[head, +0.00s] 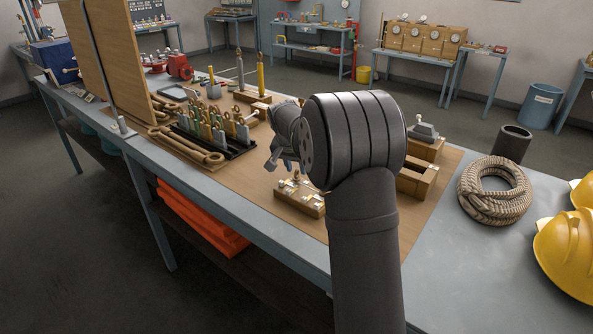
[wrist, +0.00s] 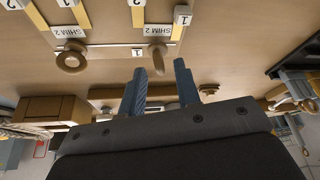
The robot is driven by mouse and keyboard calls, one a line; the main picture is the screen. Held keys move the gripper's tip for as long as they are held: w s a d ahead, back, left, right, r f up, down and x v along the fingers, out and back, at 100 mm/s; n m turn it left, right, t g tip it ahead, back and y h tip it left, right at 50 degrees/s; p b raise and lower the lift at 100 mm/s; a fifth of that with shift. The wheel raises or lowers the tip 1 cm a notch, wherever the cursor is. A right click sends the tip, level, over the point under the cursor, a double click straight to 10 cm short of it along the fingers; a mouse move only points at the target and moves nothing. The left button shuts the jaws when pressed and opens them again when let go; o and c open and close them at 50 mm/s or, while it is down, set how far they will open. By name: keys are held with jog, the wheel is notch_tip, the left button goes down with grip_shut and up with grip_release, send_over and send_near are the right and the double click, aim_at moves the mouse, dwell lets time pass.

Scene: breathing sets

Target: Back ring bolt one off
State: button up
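My gripper (head: 279,163) hangs above the wooden board (head: 255,184) on the bench in the head view, mostly behind my own arm. A round tan ring (wrist: 72,58) sits by a "SHIM 2" label to the left. I cannot tell for sure which is ring bolt one. A small wooden block (head: 300,199) with metal fittings lies below my gripper.
A black rack (head: 207,138) of tagged tools stands left of my gripper, with wooden pieces (head: 187,147) beside it. A wooden frame (head: 417,181) stands right of my arm. Coiled rope (head: 494,191), a dark cylinder (head: 511,144) and yellow helmets (head: 568,250) are farther right.

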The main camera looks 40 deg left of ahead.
jog(key=shift+x, duration=1.1)
grip_shut()
jog(key=shift+n, duration=0.3)
jog(key=shift+n+g+y, duration=0.3)
jog(key=shift+n+y, duration=0.2)
jog(key=shift+n, duration=0.85)
jog(key=shift+n+g+y, duration=0.3)
jog(key=shift+n+y, duration=0.2)
jog(key=shift+n, duration=0.85)
